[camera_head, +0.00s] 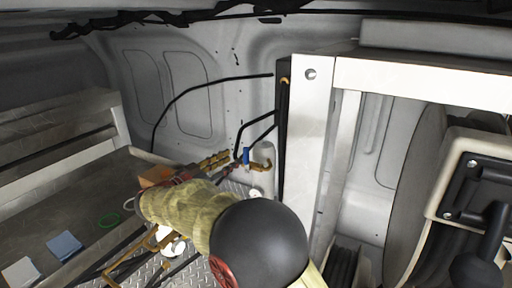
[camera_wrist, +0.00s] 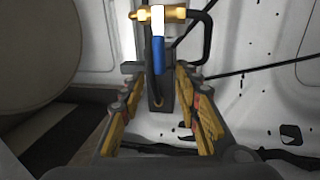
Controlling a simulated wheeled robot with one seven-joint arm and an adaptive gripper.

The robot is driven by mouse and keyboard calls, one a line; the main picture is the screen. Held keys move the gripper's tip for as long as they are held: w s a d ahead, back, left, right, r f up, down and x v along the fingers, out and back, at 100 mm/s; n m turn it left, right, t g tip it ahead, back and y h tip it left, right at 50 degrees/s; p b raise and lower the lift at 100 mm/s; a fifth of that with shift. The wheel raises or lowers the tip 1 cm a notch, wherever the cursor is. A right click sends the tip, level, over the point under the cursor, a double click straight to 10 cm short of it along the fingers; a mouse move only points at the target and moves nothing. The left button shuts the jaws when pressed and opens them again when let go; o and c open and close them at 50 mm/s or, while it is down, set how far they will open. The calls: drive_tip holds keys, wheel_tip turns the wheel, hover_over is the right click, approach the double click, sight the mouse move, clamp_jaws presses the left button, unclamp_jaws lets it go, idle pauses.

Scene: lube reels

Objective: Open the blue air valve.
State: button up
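The blue valve handle (camera_head: 246,156) is near the white upright panel in the head view, beside a brass fitting (camera_head: 262,166). In the wrist view, the blue handle (camera_wrist: 158,56) hangs down from a white piece on a horizontal brass pipe (camera_wrist: 176,14), at about a right angle to it. My gripper (camera_wrist: 158,82) is open, with its yellow-brown fingers apart on either side of the picture's middle. The handle's lower end shows between and beyond the fingertips; I see no contact. In the head view, my gripper (camera_head: 226,164) points at the valve from the left.
A white upright panel (camera_head: 308,140) stands just right of the valve. Black hoses (camera_head: 205,84) run along the van wall to it. A large reel (camera_head: 412,190) is at right.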

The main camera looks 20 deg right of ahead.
sight(244, 153)
drive_tip(key=p+x, duration=0.1)
drive_tip(key=x, duration=0.7)
drive_tip(key=shift+c, duration=1.3)
clamp_jaws()
